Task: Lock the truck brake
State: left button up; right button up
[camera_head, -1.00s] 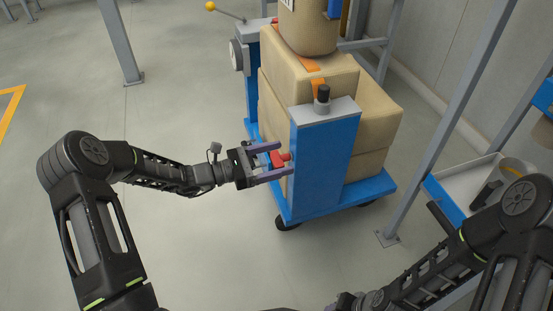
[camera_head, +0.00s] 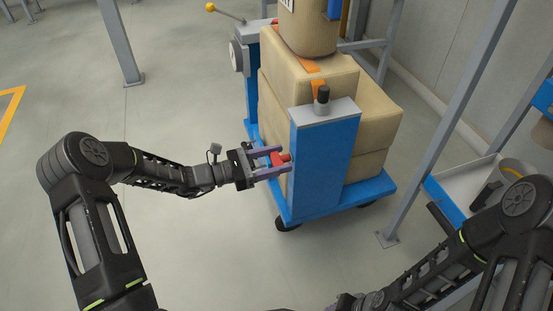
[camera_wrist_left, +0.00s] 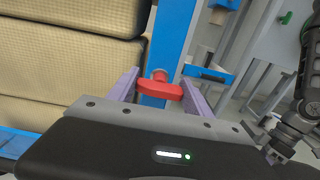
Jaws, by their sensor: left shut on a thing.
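The truck brake is a red T-shaped handle (camera_head: 280,159) on the left side of the blue post (camera_head: 318,170) of the blue truck (camera_head: 375,188). My left gripper (camera_head: 274,161) has its two purple fingers around the red handle and is shut on it. In the left wrist view the red handle (camera_wrist_left: 160,87) lies crosswise between the fingers, in front of the blue post (camera_wrist_left: 174,40). My right arm shows at the lower right of the head view, but its fingertips are not clearly in view.
Tan sacks (camera_head: 372,125) are stacked on the truck behind the post. A white and blue tray (camera_head: 470,185) is at the right, past a grey upright (camera_head: 440,130).

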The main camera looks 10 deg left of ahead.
pick_arm(q)
jog(key=shift+m, duration=0.3)
jog(key=m, duration=0.4)
jog(key=m+b, duration=0.1)
jog(key=m, duration=0.3)
jog(key=shift+s+f+m, duration=0.1)
jog(key=shift+s+m, duration=0.05)
jog(key=shift+m, duration=0.15)
jog(key=m+b, duration=0.1)
jog(key=m, duration=0.2)
jog(key=shift+f+m+b, duration=0.15)
jog(key=shift+m+b, duration=0.2)
jog(key=shift+m, duration=0.05)
jog(key=m+b, duration=0.1)
jog(key=m, duration=0.2)
jog(key=shift+d+m+b, duration=0.1)
jog(key=shift+m+b, duration=0.25)
jog(key=shift+m, duration=0.55)
jog(key=shift+b, duration=0.3)
jog(key=o, duration=1.4)
jog(key=shift+c, duration=0.2)
